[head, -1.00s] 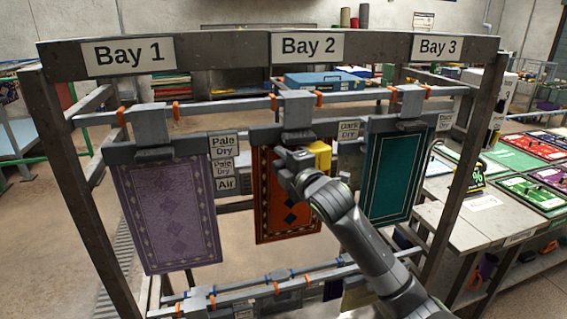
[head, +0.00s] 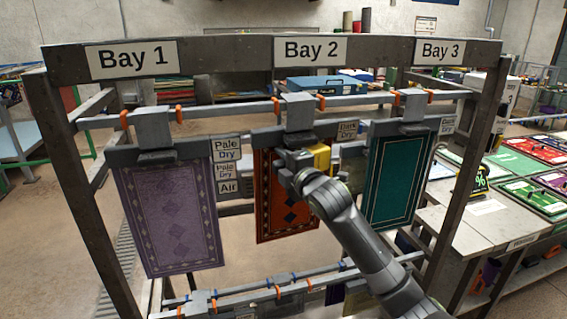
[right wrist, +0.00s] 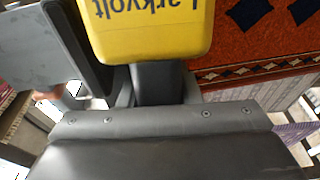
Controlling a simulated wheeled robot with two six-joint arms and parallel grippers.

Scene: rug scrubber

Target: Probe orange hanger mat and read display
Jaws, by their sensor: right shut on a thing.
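The orange mat (head: 285,205) hangs under the Bay 2 sign in the head view. My right gripper (head: 300,158) is in front of its upper part. It is shut on a yellow probe meter (head: 320,157). In the right wrist view the yellow meter body (right wrist: 150,30) carries the upside-down word "Larkvolt", and the orange mat (right wrist: 250,45) lies close beyond it. The meter's display and tip are not visible, so I cannot tell whether it touches the mat. My left gripper is not in view.
A purple mat (head: 172,215) hangs in Bay 1 and a teal mat (head: 393,180) in Bay 3. Small "Pale Dry" and "Air" tags (head: 227,170) hang between the first two mats. The rack's posts (head: 78,190) and lower rail surround this space. A table (head: 475,225) with sample mats stands right.

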